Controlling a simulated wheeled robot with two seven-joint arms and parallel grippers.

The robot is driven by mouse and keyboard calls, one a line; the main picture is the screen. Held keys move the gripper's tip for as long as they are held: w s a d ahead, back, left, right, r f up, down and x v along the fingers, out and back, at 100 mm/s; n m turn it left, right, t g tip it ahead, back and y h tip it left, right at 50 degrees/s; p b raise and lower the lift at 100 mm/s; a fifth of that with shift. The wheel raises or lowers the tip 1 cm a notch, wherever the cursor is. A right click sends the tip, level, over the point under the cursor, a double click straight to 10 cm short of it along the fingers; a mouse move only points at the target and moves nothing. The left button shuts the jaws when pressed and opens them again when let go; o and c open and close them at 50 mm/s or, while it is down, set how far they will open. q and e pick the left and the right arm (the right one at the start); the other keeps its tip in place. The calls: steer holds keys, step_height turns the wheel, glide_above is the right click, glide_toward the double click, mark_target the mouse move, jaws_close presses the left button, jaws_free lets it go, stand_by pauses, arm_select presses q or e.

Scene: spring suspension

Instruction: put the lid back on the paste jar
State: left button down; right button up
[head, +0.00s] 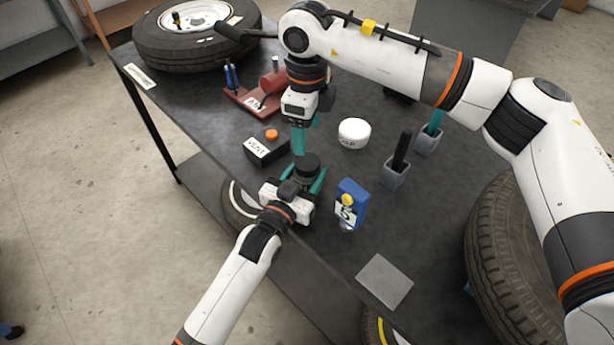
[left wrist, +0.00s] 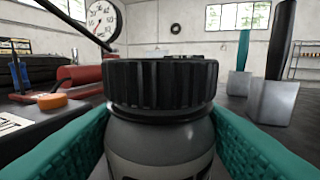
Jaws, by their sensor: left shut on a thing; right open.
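The paste jar (left wrist: 160,146) is a dark grey, round-shouldered jar. My left gripper (head: 306,182) is shut on it, with teal fingers on both sides in the left wrist view. The black ribbed lid (left wrist: 160,86) sits level on top of the jar's mouth; it also shows from above in the head view (head: 307,165). Whether it is screwed tight I cannot tell. My right gripper (head: 303,138) is open, with its teal fingers pointing down just behind and above the lid. In the head view the jar body is mostly hidden by the lid and my left gripper.
A black box with an orange button (head: 271,135) stands left of the jar. A red-brown tray (head: 240,98) lies behind. A white round tub (head: 354,132), a blue device (head: 351,200) and grey holders (head: 394,176) stand right. A grey plate (head: 385,282) lies near the front edge.

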mark_target(307, 162)
steer(key=n, duration=1.2)
steer(key=shift+n, duration=0.4)
steer(key=shift+f, duration=4)
steer(key=c, duration=1)
steer(key=m, duration=0.5)
steer(key=o, duration=1.1)
steer(key=shift+o, duration=0.2)
